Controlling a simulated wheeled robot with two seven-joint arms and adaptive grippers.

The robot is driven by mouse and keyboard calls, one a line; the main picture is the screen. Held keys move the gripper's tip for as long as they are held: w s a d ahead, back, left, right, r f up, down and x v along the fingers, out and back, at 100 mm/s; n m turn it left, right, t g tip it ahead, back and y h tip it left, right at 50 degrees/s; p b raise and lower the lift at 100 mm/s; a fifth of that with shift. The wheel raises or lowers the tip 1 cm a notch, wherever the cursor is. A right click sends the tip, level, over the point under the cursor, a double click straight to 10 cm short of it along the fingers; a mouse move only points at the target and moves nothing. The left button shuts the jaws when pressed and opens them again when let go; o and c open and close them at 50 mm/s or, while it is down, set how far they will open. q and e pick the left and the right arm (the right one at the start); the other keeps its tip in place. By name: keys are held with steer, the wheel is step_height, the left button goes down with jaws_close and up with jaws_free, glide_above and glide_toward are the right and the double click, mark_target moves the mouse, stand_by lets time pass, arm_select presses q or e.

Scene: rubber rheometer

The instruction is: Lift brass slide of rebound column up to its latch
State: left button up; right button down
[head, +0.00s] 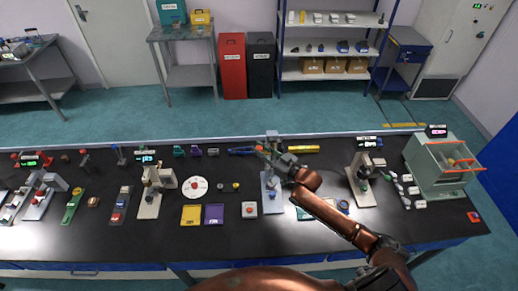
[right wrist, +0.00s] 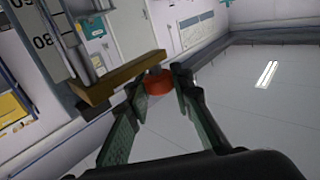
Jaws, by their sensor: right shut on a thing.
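The rebound column (head: 270,192) stands on the bench near the middle, a pale grey-blue upright on a base, partly hidden by my right gripper (head: 270,154). In the right wrist view, the scaled column (right wrist: 48,40) rises at the left, with the numbers tilted. The brass slide (right wrist: 122,78) is a bar reaching out from the column. A red-orange knob (right wrist: 158,82) is at the slide's outer end, between the fingers of my right gripper (right wrist: 160,88). The gripper is shut on that knob. The latch cannot be made out. My left gripper is not in view.
A white instrument (head: 152,190) stands to the left of the column and another (head: 362,180) to the right. A grey-green cabinet (head: 430,180) is at the bench's right end. Yellow and purple trays (head: 191,215) lie front left. The black bench (head: 250,248) is clear along its front.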

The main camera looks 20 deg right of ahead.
steer(key=c, duration=1.7)
jaws_free()
steer(key=shift+d+r, duration=0.1)
steer(key=shift+r, duration=0.1)
steer(key=shift+o, duration=0.2)
steer(key=v, duration=1.2)
